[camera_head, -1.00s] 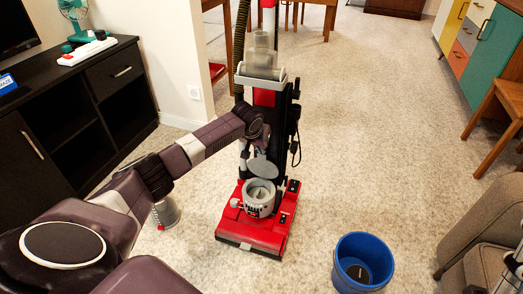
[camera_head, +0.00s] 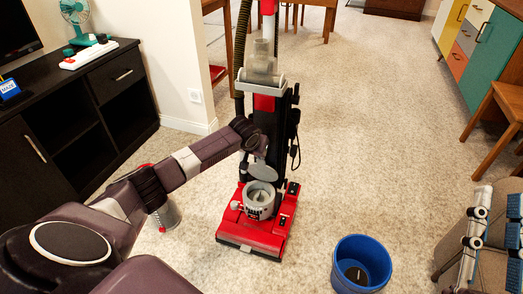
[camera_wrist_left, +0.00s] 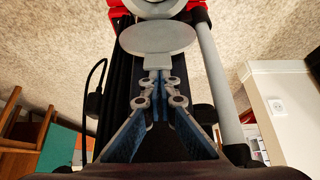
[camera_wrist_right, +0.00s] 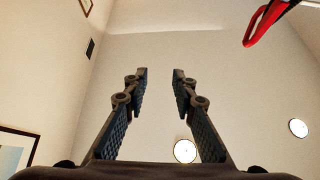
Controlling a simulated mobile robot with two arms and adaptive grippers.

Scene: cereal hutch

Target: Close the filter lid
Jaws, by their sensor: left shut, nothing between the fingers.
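The filter lid (camera_head: 262,173) is a round grey disc standing raised and tilted behind the open filter cup (camera_head: 258,199) on the red vacuum cleaner (camera_head: 235,232). In the left wrist view the lid (camera_wrist_left: 158,38) lies just beyond my left gripper (camera_wrist_left: 158,76). Its fingers are shut with nothing between them, and the tips are close to the lid's tab; I cannot tell whether they touch. In the head view my left wrist mostly hides that hand. My right gripper (camera_head: 499,193) is open and empty at the lower right, far from the vacuum; the right wrist view also shows it (camera_wrist_right: 160,72).
A blue bin (camera_head: 362,268) stands on the carpet right of the vacuum. A clear red-rimmed container (camera_head: 168,214) stands at its left, partly behind my arm. A dark cabinet (camera_head: 95,105) lines the left. Open carpet lies behind and right of the vacuum.

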